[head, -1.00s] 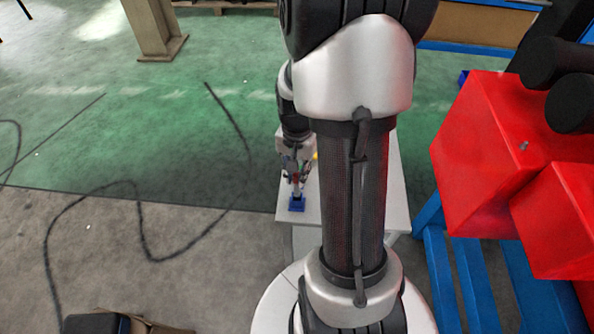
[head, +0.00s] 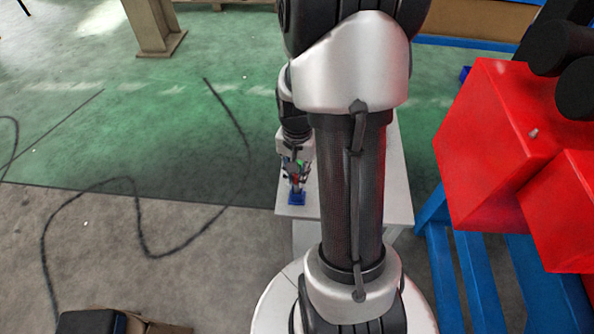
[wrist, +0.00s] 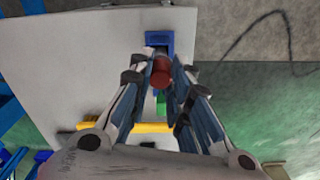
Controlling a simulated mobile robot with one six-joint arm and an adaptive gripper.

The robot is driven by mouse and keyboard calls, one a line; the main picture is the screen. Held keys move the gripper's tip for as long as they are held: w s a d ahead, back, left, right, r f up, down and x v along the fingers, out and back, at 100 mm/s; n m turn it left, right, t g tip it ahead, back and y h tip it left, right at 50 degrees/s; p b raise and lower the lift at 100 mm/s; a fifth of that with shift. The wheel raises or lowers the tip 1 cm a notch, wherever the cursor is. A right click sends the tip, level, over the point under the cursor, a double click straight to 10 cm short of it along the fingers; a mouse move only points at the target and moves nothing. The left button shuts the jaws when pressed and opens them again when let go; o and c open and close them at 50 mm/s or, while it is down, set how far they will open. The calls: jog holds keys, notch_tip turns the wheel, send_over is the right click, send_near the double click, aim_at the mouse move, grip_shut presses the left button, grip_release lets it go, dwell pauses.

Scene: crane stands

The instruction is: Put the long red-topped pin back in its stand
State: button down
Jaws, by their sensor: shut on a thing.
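My gripper (wrist: 160,80) is shut on the red-topped pin (wrist: 161,70), with the round red top showing between the fingers in the wrist view. The blue stand (wrist: 158,37) is on the light table, just beyond the pin in that view. In the head view my gripper (head: 297,177) is directly above the blue stand (head: 297,199), at the table's near left corner. The pin's lower end is mostly hidden, so I cannot tell whether it is inside the stand.
A green object (wrist: 161,103) and a yellow bar (wrist: 140,128) lie behind the pin in the wrist view. The table top (head: 398,190) is bare on the right. Large red boxes (head: 490,150) stand on a blue frame to the right. A black cable (head: 140,225) lies on the floor.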

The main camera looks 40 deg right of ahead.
jog(key=shift+f+b, duration=0.4)
jog(key=shift+f, duration=0.2)
jog(key=c, duration=1.4)
grip_release()
jog(key=shift+r, duration=0.1)
jog(key=shift+r+p, duration=2.3)
jog(key=shift+r, duration=0.25)
notch_tip(320, 180, up, 12)
